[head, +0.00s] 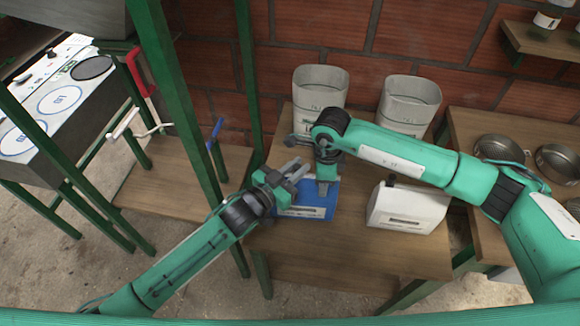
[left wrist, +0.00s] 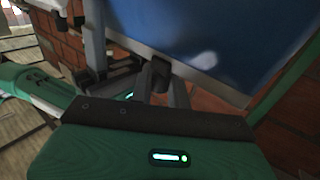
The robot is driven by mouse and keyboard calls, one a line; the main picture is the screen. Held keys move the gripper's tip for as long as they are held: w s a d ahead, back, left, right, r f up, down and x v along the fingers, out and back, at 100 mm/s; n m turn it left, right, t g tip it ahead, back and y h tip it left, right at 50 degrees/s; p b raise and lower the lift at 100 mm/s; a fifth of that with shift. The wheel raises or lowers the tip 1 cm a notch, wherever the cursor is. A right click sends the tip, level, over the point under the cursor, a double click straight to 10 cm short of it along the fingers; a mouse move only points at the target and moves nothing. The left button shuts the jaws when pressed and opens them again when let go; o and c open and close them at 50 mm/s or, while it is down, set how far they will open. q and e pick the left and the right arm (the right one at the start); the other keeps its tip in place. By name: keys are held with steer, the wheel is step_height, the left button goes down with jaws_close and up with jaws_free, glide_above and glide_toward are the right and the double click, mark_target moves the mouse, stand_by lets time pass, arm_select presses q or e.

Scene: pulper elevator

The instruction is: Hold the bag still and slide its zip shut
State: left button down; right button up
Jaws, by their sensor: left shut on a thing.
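The blue bag (head: 312,208) stands on the wooden table, with a pale label low on its front. In the left wrist view its blue side (left wrist: 215,40) fills the upper right, with a pale strip along its lower edge. My left gripper (head: 294,174) is at the bag's upper left and is shut on a small dark tab (left wrist: 160,70) at the bag's edge. My right gripper (head: 325,188) points down at the bag's top, right beside the left one. Its fingertips are too small to tell whether they are open or shut. The zip line is mostly hidden by the grippers.
Two pale bins (head: 320,88) (head: 408,105) stand behind. Metal bowls (head: 498,150) are at right. The table's front is clear.

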arm_select(q)
steer(key=c, duration=1.4)
jaws_free()
steer(key=shift+o, duration=0.2)
steer(key=shift+s+a, duration=0.1)
steer(key=v, duration=1.2)
